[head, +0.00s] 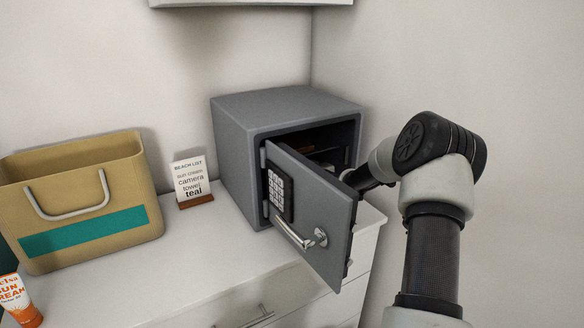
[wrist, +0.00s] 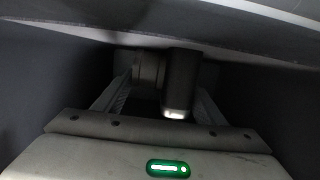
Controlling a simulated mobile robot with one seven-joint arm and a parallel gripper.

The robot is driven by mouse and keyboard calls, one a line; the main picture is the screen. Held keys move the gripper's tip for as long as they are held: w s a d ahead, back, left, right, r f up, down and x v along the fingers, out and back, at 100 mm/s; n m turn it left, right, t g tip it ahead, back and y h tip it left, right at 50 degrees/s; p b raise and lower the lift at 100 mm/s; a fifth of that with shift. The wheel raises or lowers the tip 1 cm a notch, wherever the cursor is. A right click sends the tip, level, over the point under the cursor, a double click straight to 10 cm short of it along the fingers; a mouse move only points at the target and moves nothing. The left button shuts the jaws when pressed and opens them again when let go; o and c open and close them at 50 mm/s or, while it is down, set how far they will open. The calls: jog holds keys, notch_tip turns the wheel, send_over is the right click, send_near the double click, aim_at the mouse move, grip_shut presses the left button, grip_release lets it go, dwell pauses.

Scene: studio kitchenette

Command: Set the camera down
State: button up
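The camera (wrist: 180,80) is a dark, blocky body with a rounder part on its left and a small bright patch at its lower edge in the wrist view. My gripper (wrist: 166,92) has one finger on each side of it, and the camera fills the gap between them, so the gripper looks shut on it. Its surroundings are dark, and whether its underside touches anything is hidden. In the head view my arm reaches from the right behind the open door into the grey safe (head: 235,150). The fingers and the camera cannot be made out there.
The safe door (head: 325,222), with keypad and handle, stands open towards the front. A tan bag (head: 75,190), a list card (head: 190,180) and a sunscreen tube (head: 20,300) stand left on the white cabinet top (head: 150,285).

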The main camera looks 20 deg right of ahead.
jog(key=shift+o, duration=1.3)
jog(key=shift+r, duration=0.25)
jog(key=shift+s+d+r+p, duration=0.1)
jog(key=shift+s+r+p, duration=0.15)
jog(key=shift+p, duration=0.1)
jog(key=p+v, duration=0.1)
jog(key=v, duration=1)
jog(key=shift+s+p, duration=0.3)
jog(key=shift+p, duration=0.1)
